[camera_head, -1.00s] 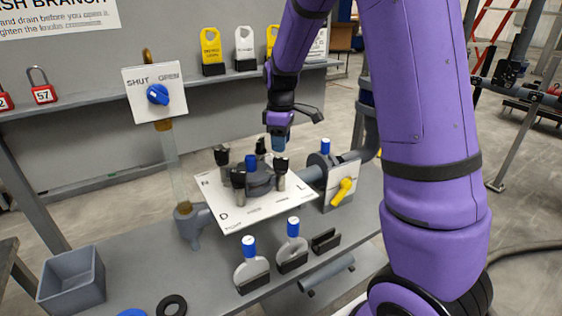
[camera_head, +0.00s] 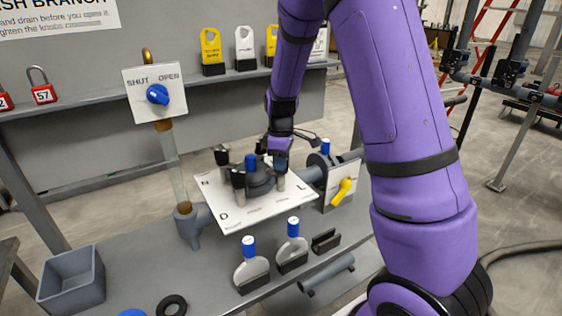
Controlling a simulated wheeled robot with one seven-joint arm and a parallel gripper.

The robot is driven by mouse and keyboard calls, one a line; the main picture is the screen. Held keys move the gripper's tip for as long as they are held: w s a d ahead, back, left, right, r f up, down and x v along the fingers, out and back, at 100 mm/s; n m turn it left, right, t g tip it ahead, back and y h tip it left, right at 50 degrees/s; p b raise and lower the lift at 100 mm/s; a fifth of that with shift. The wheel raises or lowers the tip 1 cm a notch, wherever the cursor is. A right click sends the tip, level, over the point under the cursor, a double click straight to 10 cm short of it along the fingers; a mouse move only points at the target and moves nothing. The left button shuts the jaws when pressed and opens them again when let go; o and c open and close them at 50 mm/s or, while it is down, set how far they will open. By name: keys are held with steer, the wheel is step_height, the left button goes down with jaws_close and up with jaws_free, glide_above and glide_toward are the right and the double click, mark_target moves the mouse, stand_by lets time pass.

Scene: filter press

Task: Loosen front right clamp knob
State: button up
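The filter press (camera_head: 262,183) is a dark grey round housing on a white plate (camera_head: 232,212) with printed letters. Dark clamp knobs stand around it: one at the front left (camera_head: 238,178), one at the back left (camera_head: 222,155), and one at the front right, whose grey lower part (camera_head: 281,182) shows. My gripper (camera_head: 281,160) points down at the top of the front right knob, at or just above it. The fingers are small and partly merged with the knob, so contact and opening cannot be made out. The back right knob is hidden behind my gripper.
A valve with a yellow handle (camera_head: 342,190) stands close to the right of the plate. A blue SHUT/OPEN knob (camera_head: 158,94) is on a panel at the left. Two blue-topped paddles (camera_head: 250,265) stand in front. A grey bin (camera_head: 72,282) is at the lower left.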

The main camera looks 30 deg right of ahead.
steer(key=shift+m, duration=0.3)
jaws_close()
steer(key=m, duration=0.3)
steer(key=shift+m, duration=0.3)
steer(key=m, duration=0.4)
steer(key=shift+m, duration=0.3)
steer(key=m, duration=0.9)
steer(key=o, duration=0.8)
jaws_free()
